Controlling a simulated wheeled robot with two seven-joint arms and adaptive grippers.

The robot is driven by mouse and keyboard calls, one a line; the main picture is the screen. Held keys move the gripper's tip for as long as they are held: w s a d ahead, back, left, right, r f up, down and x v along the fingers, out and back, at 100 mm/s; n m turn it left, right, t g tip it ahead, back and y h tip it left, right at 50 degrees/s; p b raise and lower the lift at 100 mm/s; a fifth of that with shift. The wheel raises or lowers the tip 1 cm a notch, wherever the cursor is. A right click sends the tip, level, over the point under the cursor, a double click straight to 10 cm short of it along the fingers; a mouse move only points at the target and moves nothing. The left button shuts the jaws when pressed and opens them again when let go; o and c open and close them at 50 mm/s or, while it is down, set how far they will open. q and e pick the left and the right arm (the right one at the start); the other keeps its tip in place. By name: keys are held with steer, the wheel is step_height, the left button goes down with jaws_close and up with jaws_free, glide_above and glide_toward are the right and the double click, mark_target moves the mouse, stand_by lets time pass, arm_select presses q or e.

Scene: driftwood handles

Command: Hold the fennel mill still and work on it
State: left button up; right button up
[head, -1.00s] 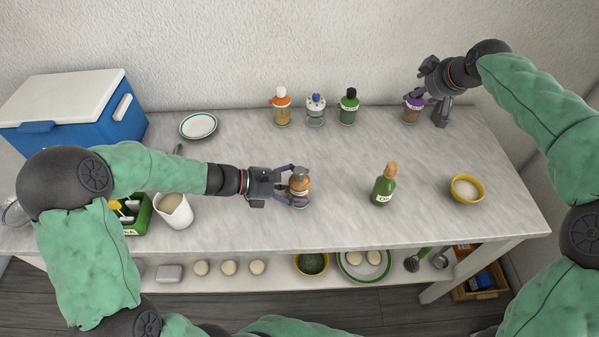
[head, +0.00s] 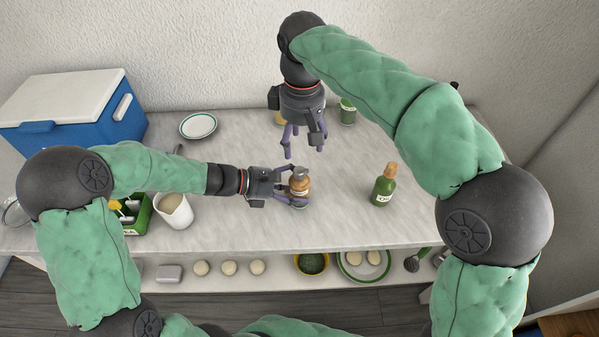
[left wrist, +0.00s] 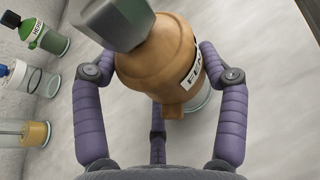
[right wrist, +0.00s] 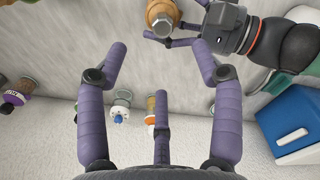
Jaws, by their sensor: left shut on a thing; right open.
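The fennel mill (head: 299,184) is an orange-brown mill with a grey knob, standing upright near the middle of the counter. My left gripper (head: 296,187) is shut around its body from the left. The left wrist view shows the mill (left wrist: 165,60) close, its label partly readable as "FEN", between the fingers (left wrist: 158,100). My right gripper (head: 304,150) is open and empty, above the counter behind the mill. In the right wrist view the mill (right wrist: 161,14) is at the top edge, beyond the open fingers (right wrist: 160,70).
A green-topped herb mill (head: 347,111) stands at the back; other mills there are partly hidden by my right arm. A purple mill (right wrist: 12,100) shows in the right wrist view. A white jug (head: 173,210) and blue cooler (head: 85,125) are left.

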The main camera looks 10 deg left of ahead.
mark_target(300, 170)
steer(key=shift+s+a+f, duration=0.1)
steer(key=shift+s+f, duration=0.2)
steer(key=shift+f, duration=4.7)
steer(key=c, duration=1.1)
